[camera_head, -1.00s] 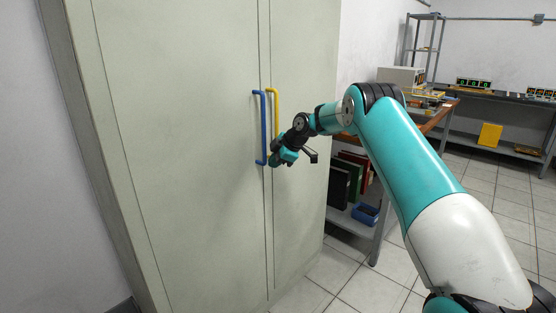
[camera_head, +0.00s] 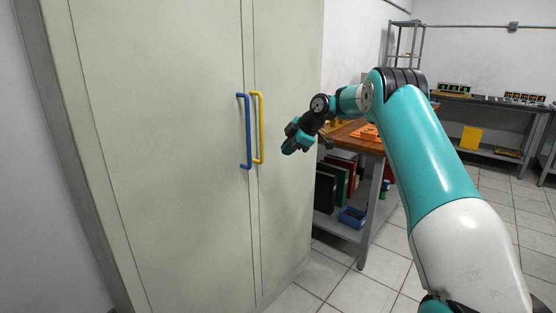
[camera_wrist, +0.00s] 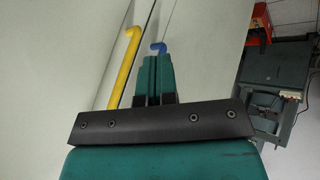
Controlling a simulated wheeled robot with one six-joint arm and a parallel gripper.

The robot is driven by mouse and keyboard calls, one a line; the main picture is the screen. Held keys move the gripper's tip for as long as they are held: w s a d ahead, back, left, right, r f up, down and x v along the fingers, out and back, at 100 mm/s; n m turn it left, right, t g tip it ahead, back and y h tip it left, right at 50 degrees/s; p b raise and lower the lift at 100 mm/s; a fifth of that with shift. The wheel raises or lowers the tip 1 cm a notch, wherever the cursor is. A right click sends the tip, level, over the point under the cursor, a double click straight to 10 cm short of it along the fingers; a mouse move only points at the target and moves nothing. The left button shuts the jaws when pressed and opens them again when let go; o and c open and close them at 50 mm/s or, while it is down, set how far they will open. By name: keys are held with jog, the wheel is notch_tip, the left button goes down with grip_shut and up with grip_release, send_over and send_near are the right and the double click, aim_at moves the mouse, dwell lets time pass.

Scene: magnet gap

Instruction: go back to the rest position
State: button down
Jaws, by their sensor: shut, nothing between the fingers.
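My gripper (camera_head: 289,147) is shut and empty, in front of the right cabinet door and to the right of the handles in the head view. It is apart from the handles there. In the wrist view my gripper's closed fingers (camera_wrist: 155,75) point toward the cabinet. The tall grey-green cabinet (camera_head: 180,200) has both doors shut. It carries a blue handle (camera_head: 247,130) on the left door and a yellow handle (camera_head: 259,125) on the right door. In the wrist view the yellow handle (camera_wrist: 124,65) is left of the fingers, and the blue handle (camera_wrist: 158,47) is partly hidden behind them.
A wooden-topped workbench (camera_head: 366,146) stands right of the cabinet, with binders (camera_head: 335,180) and a blue bin (camera_head: 352,217) on its lower shelf. A long bench (camera_head: 500,104) with displays stands farther back. Tiled floor (camera_head: 400,240) is clear between them.

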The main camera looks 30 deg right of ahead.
jog(key=shift+s+d+r, duration=0.15)
jog(key=shift+d+r, duration=0.2)
jog(key=shift+r, duration=0.05)
jog(key=s+a+r+m+g+p, duration=0.1)
jog(key=s+a+r+p, duration=0.1)
jog(key=s+a+r, duration=0.5)
jog(key=s+a+r+m+g+y+p, duration=0.1)
jog(key=s+a+r+p, duration=0.15)
jog(key=a, duration=0.75)
jog(key=s+a+r+m+g+p, duration=0.15)
jog(key=s+a+r, duration=0.3)
jog(key=a, duration=0.45)
jog(key=s+a+m+g+p, duration=0.1)
jog(key=s+a+m+p, duration=0.1)
jog(key=s, duration=1.3)
jog(key=s+a+r+m+g+p, duration=0.1)
jog(key=s+a, duration=0.5)
jog(key=s, duration=0.9)
jog(key=m+g+p, duration=0.1)
jog(key=p, duration=0.1)
jog(key=shift+a+h+p, duration=0.15)
jog(key=shift+h+p, duration=0.25)
